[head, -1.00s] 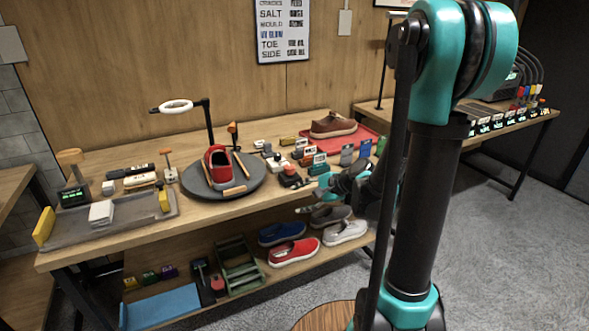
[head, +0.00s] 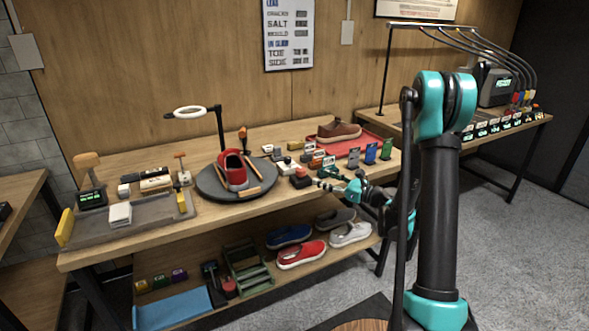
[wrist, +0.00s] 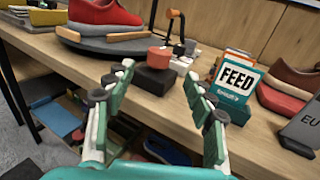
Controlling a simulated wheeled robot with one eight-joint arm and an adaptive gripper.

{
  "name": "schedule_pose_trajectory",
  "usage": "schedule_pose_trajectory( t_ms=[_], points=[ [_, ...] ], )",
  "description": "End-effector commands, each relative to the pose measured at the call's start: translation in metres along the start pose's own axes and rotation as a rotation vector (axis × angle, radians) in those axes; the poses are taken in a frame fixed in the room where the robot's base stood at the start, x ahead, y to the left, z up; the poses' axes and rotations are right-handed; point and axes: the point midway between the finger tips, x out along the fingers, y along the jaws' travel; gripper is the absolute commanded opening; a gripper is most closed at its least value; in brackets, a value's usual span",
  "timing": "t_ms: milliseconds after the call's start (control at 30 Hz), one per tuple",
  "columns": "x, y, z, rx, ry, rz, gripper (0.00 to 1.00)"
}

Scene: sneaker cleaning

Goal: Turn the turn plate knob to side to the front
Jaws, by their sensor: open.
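The turn plate (head: 210,188) is a round dark grey disc on the table, with a red sneaker (head: 234,172) and wooden bars on it. At its right stands a red round knob (head: 301,171) on a black block; the same knob (wrist: 158,55) is in the wrist view, just beyond my fingertips. My gripper (head: 326,185) is to the right of the knob, low over the table's front edge. In the wrist view my gripper (wrist: 157,75) is open and empty. The knob and block lie ahead of the gap between the fingers, apart from them.
Small blocks and a red tray (head: 365,146) with a brown shoe (head: 338,131) are at the back right. Shoes lie on the lower shelf (head: 215,308).

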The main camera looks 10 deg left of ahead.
Motion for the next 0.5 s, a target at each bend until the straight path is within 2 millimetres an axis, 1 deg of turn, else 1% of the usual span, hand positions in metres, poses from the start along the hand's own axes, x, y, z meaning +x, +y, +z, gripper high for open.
schedule_pose_trajectory(
  t_ms=[33, 100, 500],
  points=[
    [0.011, 0.001, 0.0, 0.0, 0.0, 0.004, 0.54],
    [0.025, 0.002, 0.0, -0.001, 0.0, 0.005, 0.54],
    [0.104, 0.001, 0.0, -0.002, 0.001, 0.003, 0.54]
  ],
)
